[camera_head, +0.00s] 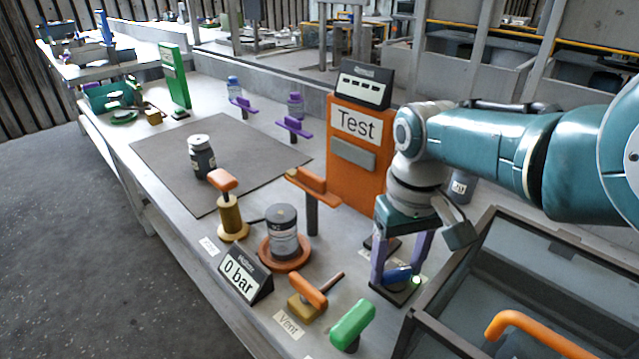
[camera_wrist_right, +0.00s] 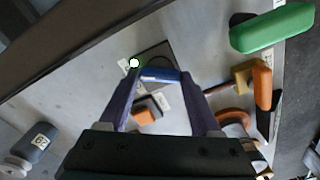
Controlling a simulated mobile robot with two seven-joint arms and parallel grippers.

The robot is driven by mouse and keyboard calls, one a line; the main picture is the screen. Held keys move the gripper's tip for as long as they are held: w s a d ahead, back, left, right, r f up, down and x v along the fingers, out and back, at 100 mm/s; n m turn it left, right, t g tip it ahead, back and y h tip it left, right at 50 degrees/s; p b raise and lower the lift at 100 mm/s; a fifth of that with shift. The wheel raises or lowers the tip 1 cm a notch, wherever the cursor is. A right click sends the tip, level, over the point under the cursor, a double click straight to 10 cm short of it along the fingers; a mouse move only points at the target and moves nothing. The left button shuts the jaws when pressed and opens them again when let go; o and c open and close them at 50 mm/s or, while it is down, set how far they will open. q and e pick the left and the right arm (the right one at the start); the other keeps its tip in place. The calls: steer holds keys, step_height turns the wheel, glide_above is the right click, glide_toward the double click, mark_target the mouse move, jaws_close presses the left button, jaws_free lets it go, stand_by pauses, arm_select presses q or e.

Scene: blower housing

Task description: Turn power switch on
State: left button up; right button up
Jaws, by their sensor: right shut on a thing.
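The power switch is a blue handle (camera_head: 397,275) on a small dark base plate at the front right of the bench, with a small lit green lamp (camera_head: 415,281) beside it. My right gripper (camera_head: 399,278) reaches down over it, its two purple fingers on either side of the blue handle and shut on it. In the right wrist view the blue handle (camera_wrist_right: 160,75) lies between the fingertips, and the lamp (camera_wrist_right: 134,63) glows pale next to it. The label beside the switch is partly hidden by the gripper. My left gripper is not in view.
An orange Test station (camera_head: 355,185) stands behind my right gripper. A dark open crate (camera_head: 480,270) with an orange handle is close on the right. A green handle (camera_head: 352,322), the orange vent handle (camera_head: 309,290) and a 0 bar display (camera_head: 243,278) stand to the left.

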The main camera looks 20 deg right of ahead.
mark_target(396, 270)
steer(key=o, duration=1.4)
step_height(396, 270, up, 10)
steer(key=p, duration=0.6)
steer(key=shift+p, duration=0.35)
